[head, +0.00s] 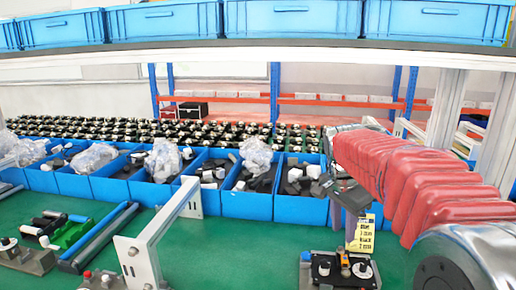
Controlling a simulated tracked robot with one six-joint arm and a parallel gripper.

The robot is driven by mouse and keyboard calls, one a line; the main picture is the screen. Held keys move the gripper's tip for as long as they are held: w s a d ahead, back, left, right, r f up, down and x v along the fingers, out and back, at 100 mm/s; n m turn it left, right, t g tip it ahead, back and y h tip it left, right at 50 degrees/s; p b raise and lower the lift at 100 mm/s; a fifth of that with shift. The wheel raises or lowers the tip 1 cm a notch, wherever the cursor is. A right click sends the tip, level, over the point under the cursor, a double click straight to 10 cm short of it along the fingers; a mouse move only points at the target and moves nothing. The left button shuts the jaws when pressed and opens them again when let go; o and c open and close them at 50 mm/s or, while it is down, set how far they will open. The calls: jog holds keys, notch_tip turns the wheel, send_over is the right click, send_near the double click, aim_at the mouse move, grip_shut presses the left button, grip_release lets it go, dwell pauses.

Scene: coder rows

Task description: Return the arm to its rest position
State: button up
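My arm, in a red ribbed sleeve, reaches in from the right edge of the head view.
Several blue bins (246,205) with black and white parts and clear bags line the green bench (225,250). A fixture (342,270) stands below the label. A white frame (140,262) rises at centre left. A shelf (250,43) with blue crates (292,18) spans above.

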jog(key=s+a+f+n+t+y, duration=0.1)
jog(key=s+n, duration=0.5)
jog(key=s, duration=0.7)
jog(key=s+a+f+n+t+y, duration=0.1)
jog(key=s+a+n, duration=0.4)
jog(key=s, duration=0.8)
notch_tip(320, 180, down, 2)
jog(key=shift+s+a+f+n+t, duration=0.2)
jog(key=shift+s+n+t, duration=0.15)
jog(key=shift+n+t, duration=0.5)
